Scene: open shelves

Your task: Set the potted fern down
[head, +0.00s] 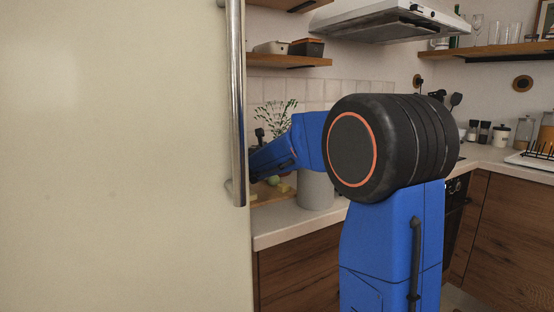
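Thin green fronds, likely the potted fern (274,120), show above my blue forearm, in front of the tiled wall. The forearm hides their lower part, so I cannot see what they stand in or whether anything holds them. A plain grey cylinder (316,190) stands on the counter (288,222) below my arm, partly covered by it; I cannot tell whether it belongs to the fern. My arm reaches left over the counter, and its far end passes behind the edge of a large cream door. My gripper's fingers do not show.
The cream door (110,150) with a long metal handle (236,100) fills the left side, close to my arm. A cutting board (272,192) with green and pale pieces lies on the counter. Wooden shelves (290,61) and a range hood (385,22) are above. Jars (500,134) stand at right.

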